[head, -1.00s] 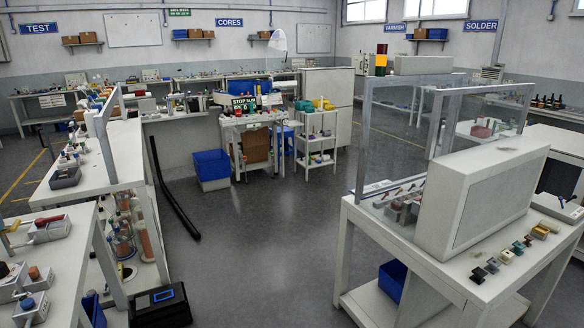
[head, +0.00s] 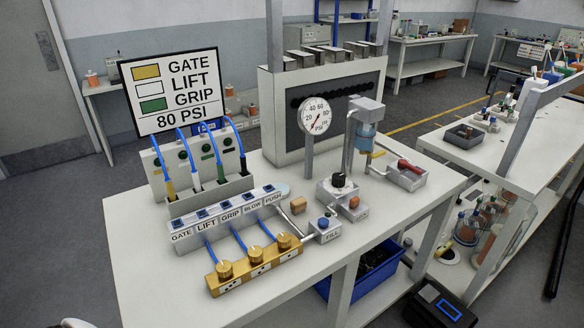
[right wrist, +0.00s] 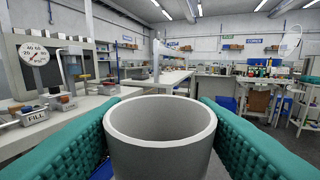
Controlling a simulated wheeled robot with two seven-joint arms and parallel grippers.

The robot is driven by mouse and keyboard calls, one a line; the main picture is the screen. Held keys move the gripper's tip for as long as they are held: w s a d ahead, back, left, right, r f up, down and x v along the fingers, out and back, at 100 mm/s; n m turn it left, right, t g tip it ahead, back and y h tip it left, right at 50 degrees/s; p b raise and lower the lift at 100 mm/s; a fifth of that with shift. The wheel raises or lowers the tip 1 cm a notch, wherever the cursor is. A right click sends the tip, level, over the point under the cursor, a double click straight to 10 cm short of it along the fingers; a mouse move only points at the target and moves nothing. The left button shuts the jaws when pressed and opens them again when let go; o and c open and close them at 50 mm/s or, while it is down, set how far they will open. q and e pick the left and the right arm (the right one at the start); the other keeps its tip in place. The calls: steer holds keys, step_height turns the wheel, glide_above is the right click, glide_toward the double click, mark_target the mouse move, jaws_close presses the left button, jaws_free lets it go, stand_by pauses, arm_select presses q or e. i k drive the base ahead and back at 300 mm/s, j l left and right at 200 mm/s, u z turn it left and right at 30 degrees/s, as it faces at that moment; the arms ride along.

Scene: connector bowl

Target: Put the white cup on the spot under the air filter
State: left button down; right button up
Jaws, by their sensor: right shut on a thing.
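The white cup (right wrist: 160,136) fills the lower middle of the right wrist view, upright with its open rim up; it looks empty as far as I see inside. My right gripper (right wrist: 160,140) is shut on it, one green ribbed pad on each side. The air filter (head: 366,129), with a blue bowl under a grey head, stands on a post at the bench's right in the head view. It also shows in the right wrist view (right wrist: 71,65), left of the cup and farther away. I cannot make out the spot below it. My left gripper is not in view.
The bench's front left is clear. A blue bin (head: 365,270) is underneath.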

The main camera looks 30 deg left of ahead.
mark_target(359, 181)
steer(key=i+l+u, duration=0.2)
steer(key=u, duration=0.25)
steer(key=i+l+u, duration=0.25)
steer(key=u, duration=0.2)
steer(key=i+l+u, duration=0.15)
steer(key=l+u, duration=0.3)
steer(key=i+l+u, duration=0.15)
steer(key=l+u, duration=0.15)
steer(key=u, duration=0.15)
steer(key=l+u, duration=0.9)
steer(key=l, duration=0.45)
